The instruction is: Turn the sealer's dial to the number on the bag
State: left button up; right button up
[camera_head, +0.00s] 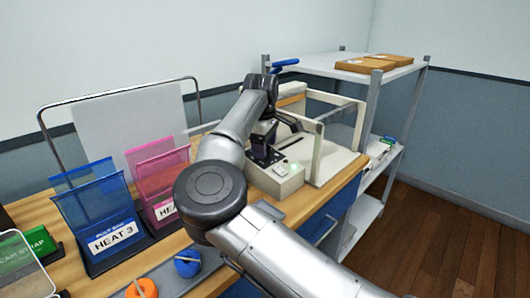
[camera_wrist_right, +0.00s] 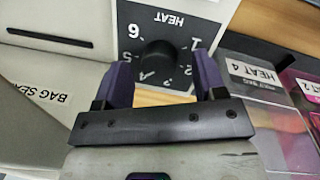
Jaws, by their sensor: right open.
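The sealer (camera_head: 277,183) is a pale machine with a control box at the right of the bench. In the right wrist view its black round dial (camera_wrist_right: 157,62) sits on a dark panel marked HEAT, seen upside down, with numbers around it. I cannot tell which number it points to. My right gripper (camera_wrist_right: 160,82) is open, its purple fingers on either side of the dial; contact is unclear. A clear bag labelled HEAT 4 (camera_wrist_right: 255,72) stands beside the sealer. A blue bag (camera_head: 88,207) reads HEAT 3. A pink bag (camera_head: 155,170) has a partly hidden label.
A green packet (camera_head: 25,252) and blue (camera_head: 187,262) and orange (camera_head: 141,288) round pieces lie at the bench's front left. A metal shelf (camera_head: 340,66) with cardboard boxes (camera_head: 366,65) stands right of the sealer. My right arm hides part of the bench.

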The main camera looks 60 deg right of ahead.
jog(key=shift+d+f, duration=0.1)
jog(key=shift+f, duration=0.4)
jog(key=c, duration=0.9)
jog(key=shift+r+n+p, duration=0.15)
jog(key=shift+n+p, duration=0.25)
jog(key=shift+n, duration=1.2)
jog(key=o, duration=0.9)
